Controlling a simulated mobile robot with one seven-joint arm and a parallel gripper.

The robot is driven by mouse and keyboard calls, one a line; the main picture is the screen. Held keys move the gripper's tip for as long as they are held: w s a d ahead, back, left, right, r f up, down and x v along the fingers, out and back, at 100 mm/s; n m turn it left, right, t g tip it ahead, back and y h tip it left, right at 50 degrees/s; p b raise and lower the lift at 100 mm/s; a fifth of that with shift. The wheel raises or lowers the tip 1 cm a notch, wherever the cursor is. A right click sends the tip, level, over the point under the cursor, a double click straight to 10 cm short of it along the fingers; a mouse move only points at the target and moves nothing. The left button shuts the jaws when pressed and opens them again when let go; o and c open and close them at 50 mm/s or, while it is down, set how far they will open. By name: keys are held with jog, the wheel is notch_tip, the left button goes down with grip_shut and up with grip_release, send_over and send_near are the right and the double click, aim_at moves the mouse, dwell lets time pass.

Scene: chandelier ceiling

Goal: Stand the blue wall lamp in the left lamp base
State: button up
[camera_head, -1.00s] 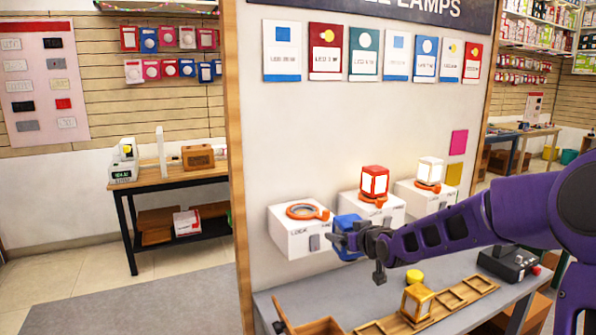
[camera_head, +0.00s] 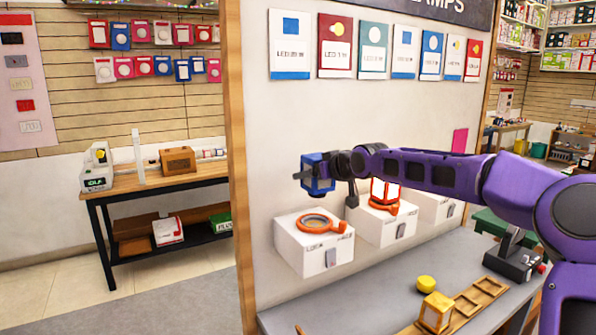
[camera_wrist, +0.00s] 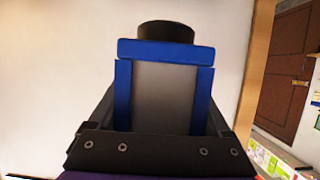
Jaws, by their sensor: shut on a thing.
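The blue wall lamp (camera_head: 318,178) is held in my gripper (camera_head: 325,170), above the left lamp base. In the wrist view the lamp (camera_wrist: 165,50) shows its blue frame, a grey panel and a dark round cap between the fingers. The left lamp base (camera_head: 318,250) is a white box with an orange ring (camera_head: 318,223) on top and a grey switch on its front. The ring is empty, and its handle points right. The lamp is clear of the ring, with a gap below it.
A lit red lamp (camera_head: 384,192) stands in the middle base (camera_head: 382,226), partly behind my arm. The right base (camera_head: 434,207) is partly hidden. An amber lamp (camera_head: 436,310), a yellow knob (camera_head: 427,284) and a wooden tray (camera_head: 490,287) are on the counter.

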jog(key=shift+w+a, duration=0.3)
jog(key=shift+a, duration=0.05)
jog(key=shift+f, duration=1)
jog(key=b, duration=0.4)
send_over(310, 221)
notch_tip(310, 221, down, 5)
jog(key=shift+a+r, duration=0.15)
jog(key=shift+r, duration=0.1)
jog(key=shift+f+b, duration=0.35)
jog(key=shift+f, duration=0.7)
dwell(0.9)
jog(key=o, duration=1.4)
jog(key=shift+o, duration=0.2)
